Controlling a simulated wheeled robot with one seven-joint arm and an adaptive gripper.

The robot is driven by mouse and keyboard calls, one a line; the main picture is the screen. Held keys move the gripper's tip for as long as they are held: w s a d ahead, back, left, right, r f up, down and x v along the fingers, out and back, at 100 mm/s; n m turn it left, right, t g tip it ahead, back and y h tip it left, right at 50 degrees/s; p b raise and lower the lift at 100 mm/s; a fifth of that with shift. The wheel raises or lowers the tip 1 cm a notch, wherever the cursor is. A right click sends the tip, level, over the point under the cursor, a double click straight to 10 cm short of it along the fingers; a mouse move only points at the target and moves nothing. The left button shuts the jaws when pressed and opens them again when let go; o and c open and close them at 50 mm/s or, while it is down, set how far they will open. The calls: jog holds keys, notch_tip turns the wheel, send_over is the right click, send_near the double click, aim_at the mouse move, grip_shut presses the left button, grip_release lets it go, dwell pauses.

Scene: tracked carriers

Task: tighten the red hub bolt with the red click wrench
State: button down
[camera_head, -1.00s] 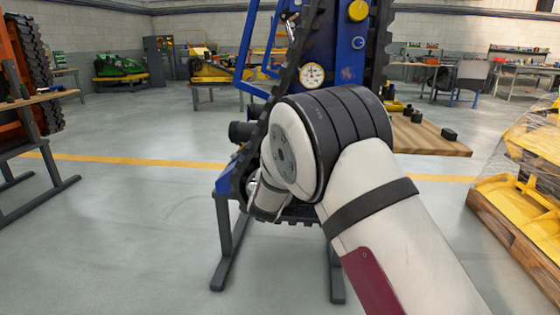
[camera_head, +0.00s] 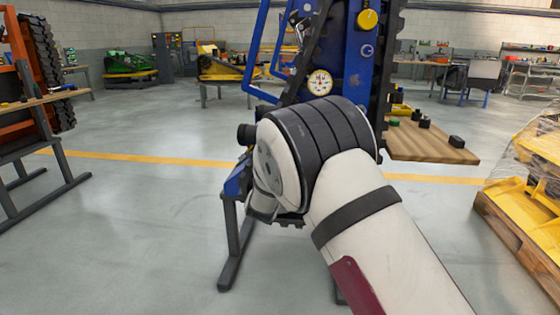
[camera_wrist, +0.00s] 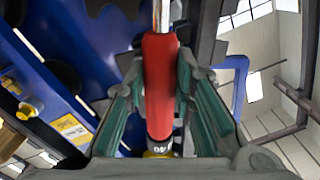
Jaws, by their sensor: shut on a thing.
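In the wrist view, my gripper (camera_wrist: 158,70) is shut on the red handle of the click wrench (camera_wrist: 159,100). The wrench's chrome shaft (camera_wrist: 162,14) runs up out of the picture, and a yellow band shows at the handle's lower end. The blue carrier (camera_head: 338,50) stands upright behind my arm in the head view, and its blue frame (camera_wrist: 75,60) fills the left of the wrist view. My arm hides my gripper and the wrench in the head view. I cannot make out the red hub bolt in either view.
A round gauge (camera_head: 319,82) and a yellow knob (camera_head: 367,18) sit on the carrier. A wooden shelf (camera_head: 430,150) with small dark parts juts out at right. A pallet (camera_head: 520,235) stands at far right, an orange carrier (camera_head: 30,60) at left. The floor at left centre is clear.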

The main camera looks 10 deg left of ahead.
jog(key=a+r+n+p, duration=0.1)
jog(key=a+n+p, duration=0.4)
jog(key=a, duration=0.1)
jog(key=shift+r, duration=0.35)
dwell(1.1)
jog(key=shift+w, duration=0.1)
jog(key=shift+d+m+b, duration=0.4)
jog(key=shift+d+b, duration=0.1)
jog(key=shift+d, duration=0.15)
jog(key=shift+d+f+m+b, duration=0.15)
jog(key=shift+d+m+b, duration=0.5)
jog(key=shift+b, duration=0.15)
jog(key=shift+d, duration=0.15)
jog(key=shift+d+f+m+b, duration=0.15)
jog(key=shift+d+m+b, duration=0.4)
jog(key=shift+b, duration=0.4)
